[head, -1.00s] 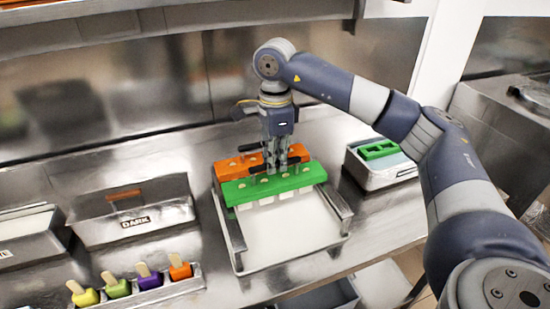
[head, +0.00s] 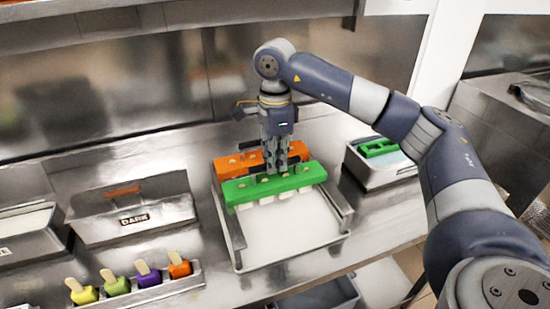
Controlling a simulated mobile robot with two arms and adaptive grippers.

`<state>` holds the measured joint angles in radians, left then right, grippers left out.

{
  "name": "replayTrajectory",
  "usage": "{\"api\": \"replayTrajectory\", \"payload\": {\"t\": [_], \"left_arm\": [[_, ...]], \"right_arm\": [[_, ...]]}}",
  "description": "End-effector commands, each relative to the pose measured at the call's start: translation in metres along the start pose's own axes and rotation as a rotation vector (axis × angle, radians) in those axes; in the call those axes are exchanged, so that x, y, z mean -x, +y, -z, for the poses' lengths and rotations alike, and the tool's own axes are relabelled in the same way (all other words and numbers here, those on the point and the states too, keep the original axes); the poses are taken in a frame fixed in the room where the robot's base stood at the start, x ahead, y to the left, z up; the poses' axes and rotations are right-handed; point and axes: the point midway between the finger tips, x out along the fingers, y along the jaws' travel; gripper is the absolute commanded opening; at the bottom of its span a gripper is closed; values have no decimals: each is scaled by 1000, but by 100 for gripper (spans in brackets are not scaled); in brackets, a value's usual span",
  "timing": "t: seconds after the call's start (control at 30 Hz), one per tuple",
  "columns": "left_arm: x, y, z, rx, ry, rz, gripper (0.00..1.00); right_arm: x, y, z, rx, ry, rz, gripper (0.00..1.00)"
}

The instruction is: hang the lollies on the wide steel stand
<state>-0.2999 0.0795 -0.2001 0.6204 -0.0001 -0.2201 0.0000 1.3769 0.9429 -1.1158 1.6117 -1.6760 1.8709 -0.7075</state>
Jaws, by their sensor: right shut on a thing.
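The wide steel stand (head: 237,250) is a pale tray with raised side rails in the middle of the counter. A green bar (head: 298,180) lies across its rails, with white lollies (head: 285,197) hanging below it and stick ends showing on top. An orange bar (head: 228,165) lies just behind, parallel to it; what hangs beneath it is hidden. My right gripper (head: 277,170) points down at the middle of the green bar and is shut on it; the exact grip is partly hidden. My left gripper is out of view.
A steel box labelled DARK (head: 90,228) stands at left. In front of it, a rack (head: 190,278) holds several coloured lollies. A steel container (head: 370,174) with a green piece (head: 378,148) on top stands right of the stand. The stand's front part is clear.

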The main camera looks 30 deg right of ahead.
Motion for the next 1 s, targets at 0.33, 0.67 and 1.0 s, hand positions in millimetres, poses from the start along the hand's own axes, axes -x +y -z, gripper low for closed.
{"api": "replayTrajectory", "payload": {"t": [0.33,0.67,1.0], "left_arm": [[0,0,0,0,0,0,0],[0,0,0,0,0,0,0],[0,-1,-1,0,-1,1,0]], "right_arm": [[1,0,0,1,-1,2,19],[0,0,0,0,0,1,36],[33,-1,-1,2,-2,5,36]]}}
